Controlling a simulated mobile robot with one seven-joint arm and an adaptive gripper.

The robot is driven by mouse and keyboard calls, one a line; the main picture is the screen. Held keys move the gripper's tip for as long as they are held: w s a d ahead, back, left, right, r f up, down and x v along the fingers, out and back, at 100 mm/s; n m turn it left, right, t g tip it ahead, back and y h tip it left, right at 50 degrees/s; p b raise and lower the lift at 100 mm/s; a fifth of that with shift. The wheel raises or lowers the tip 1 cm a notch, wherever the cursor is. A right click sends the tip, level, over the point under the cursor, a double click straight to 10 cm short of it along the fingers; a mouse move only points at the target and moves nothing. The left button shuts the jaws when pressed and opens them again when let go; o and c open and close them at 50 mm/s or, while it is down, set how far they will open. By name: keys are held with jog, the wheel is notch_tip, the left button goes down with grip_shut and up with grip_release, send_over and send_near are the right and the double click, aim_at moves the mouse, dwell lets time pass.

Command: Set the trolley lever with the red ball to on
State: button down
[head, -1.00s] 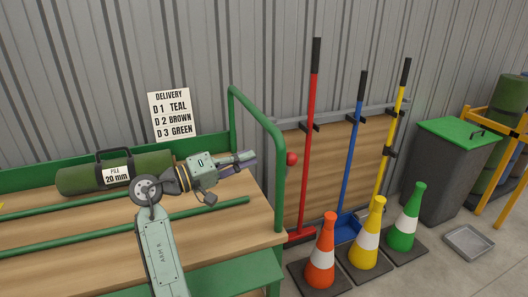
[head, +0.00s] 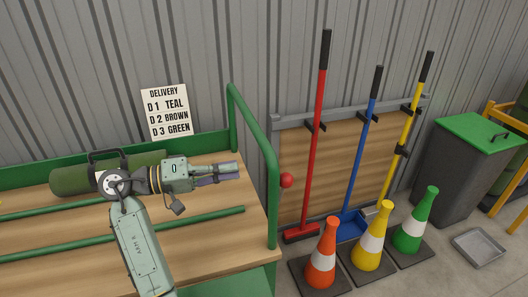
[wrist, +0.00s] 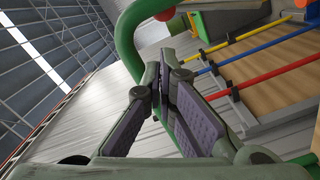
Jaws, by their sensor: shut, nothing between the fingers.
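The red ball (head: 286,180) of the trolley lever sits just outside the green end rail of the trolley (head: 272,160), at its right end. The lever's arm is hidden, so I cannot tell its setting. In the wrist view the ball (wrist: 167,13) shows at the top, by the bend of the green rail. My gripper (head: 239,171) is shut and empty above the trolley's wooden deck. It points right toward the rail, with the ball apart from it beyond the rail. The closed fingers (wrist: 165,68) also show in the wrist view.
A green turf roll (head: 75,180) lies on the deck behind my arm. Several cones, including an orange one (head: 322,255), and red, blue and yellow-handled tools (head: 316,130) stand right of the trolley. A delivery sign (head: 167,112) hangs on the wall.

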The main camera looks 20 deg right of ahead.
send_over(281, 191)
jog(key=w+a, duration=0.3)
jog(key=shift+s+d+f+b, duration=0.1)
jog(key=shift+d+b, duration=0.1)
jog(key=shift+b, duration=0.15)
jog(key=shift+s+m+b, duration=0.5)
jog(key=shift+s+b, duration=0.05)
jog(key=shift+b, duration=0.05)
